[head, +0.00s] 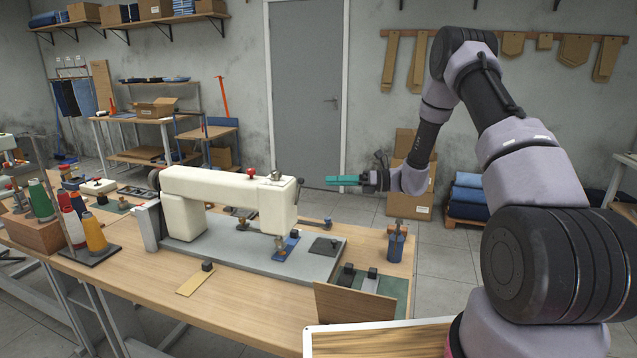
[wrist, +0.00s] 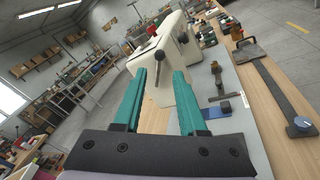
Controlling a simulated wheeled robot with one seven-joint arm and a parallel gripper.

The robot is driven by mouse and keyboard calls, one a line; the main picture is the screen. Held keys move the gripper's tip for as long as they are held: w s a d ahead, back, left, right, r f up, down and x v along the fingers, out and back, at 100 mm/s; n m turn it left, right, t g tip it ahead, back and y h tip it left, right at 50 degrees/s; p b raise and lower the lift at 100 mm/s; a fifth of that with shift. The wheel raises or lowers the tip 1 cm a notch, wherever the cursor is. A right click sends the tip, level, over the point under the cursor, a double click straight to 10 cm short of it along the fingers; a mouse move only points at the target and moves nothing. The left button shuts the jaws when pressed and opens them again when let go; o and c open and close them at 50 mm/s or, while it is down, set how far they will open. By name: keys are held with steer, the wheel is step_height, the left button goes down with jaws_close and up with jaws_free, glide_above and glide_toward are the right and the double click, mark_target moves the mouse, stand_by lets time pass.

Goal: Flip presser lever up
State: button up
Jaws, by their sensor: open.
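The cream sewing machine (head: 225,202) stands on a grey base plate on the wooden table. A small dark lever (head: 299,189), which looks like the presser lever, is on the right end of its head. My gripper (head: 328,181) is to the right of the machine head, at about lever height, with a visible gap. In the wrist view its teal fingers (wrist: 160,75) are apart and empty, and the lever appears between the fingertips, beyond them.
Thread cones (head: 92,232) stand at the table's left. A blue bottle-like item (head: 396,246) and a brown panel (head: 350,302) are at the right end, below my arm. A ruler-like bar (wrist: 280,98) lies on the table. The air around the gripper is clear.

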steer(key=shift+s+d, duration=0.2)
steer(key=shift+d, duration=1.3)
jaws_close()
steer(key=n+t+h, duration=0.3)
steer(key=n+t, duration=0.3)
steer(key=n, duration=0.7)
glide_toward(299, 192)
steer(key=shift+w+a+f, duration=0.15)
steer(key=shift+w+a, duration=1.05)
steer(key=shift+w+a+f, duration=0.1)
steer(key=shift+w+a, duration=1.05)
steer(key=shift+w, duration=0.05)
